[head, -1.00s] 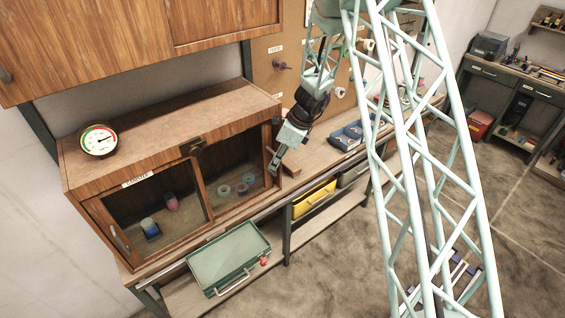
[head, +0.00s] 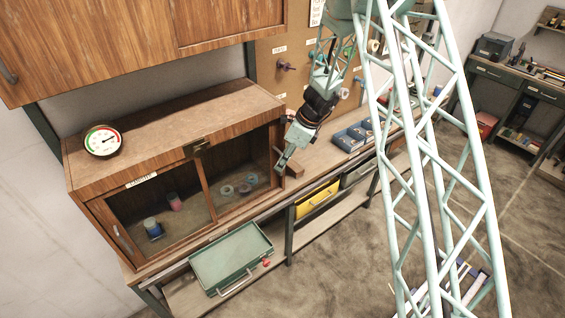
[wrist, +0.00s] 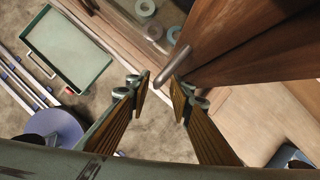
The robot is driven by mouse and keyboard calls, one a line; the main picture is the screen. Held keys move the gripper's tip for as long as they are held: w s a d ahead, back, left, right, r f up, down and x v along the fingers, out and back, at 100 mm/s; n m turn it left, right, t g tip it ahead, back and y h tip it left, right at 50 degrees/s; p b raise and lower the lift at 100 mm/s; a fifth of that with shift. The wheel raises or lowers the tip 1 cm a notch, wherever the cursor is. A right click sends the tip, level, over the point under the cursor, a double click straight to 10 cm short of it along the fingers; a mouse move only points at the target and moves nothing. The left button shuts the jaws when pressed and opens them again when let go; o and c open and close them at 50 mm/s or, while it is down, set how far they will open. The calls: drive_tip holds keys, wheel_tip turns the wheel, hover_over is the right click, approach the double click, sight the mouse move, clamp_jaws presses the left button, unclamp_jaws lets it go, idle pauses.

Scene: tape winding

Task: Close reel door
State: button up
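The wooden cabinet (head: 176,132) stands on the bench with two front sections. Several tape reels (head: 244,186) lie inside the right section; some show at the top of the wrist view (wrist: 146,8). A grey bar handle (wrist: 173,64) shows in the wrist view beside the cabinet's wooden edge. My gripper (head: 281,165) is at the cabinet's front right edge. In the wrist view, my gripper (wrist: 160,83) is open, with the handle just beyond and between its fingertips; contact is not clear.
A green tray (head: 230,256) sits below the cabinet front. A yellow drawer (head: 317,197) hangs under the bench to the right. Blue boxes (head: 350,137) lie on the bench right of the gripper. A gauge (head: 103,140) sits on the cabinet.

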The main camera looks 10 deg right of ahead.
drive_tip(key=shift+r, duration=0.15)
drive_tip(key=v, duration=1.1)
drive_tip(key=shift+d+r, duration=0.25)
drive_tip(key=shift+r, duration=0.1)
idle(0.6)
drive_tip(key=s+a+r+n+h+b, duration=0.1)
drive_tip(key=s+r+n+b, duration=0.4)
drive_tip(key=s+r, duration=0.55)
drive_tip(key=s+a+r+n+b, duration=0.2)
drive_tip(key=s+r+n+b, duration=0.2)
drive_tip(key=s+r+n, duration=0.7)
drive_tip(key=s+d+f+n+h+b, duration=0.1)
drive_tip(key=s+n+b, duration=0.1)
drive_tip(key=s, duration=0.9)
drive_tip(key=s+d+f+n+t+h+b, duration=0.1)
drive_tip(key=s+d+f+n+b, duration=0.1)
drive_tip(key=s, duration=0.8)
drive_tip(key=s+d+f+n+b, duration=0.2)
drive_tip(key=s+n+b, duration=0.1)
drive_tip(key=s, duration=0.8)
drive_tip(key=shift+s+n+t+h+b, duration=0.35)
drive_tip(key=shift+n+t+h+b, duration=0.05)
drive_tip(key=shift+b, duration=0.5)
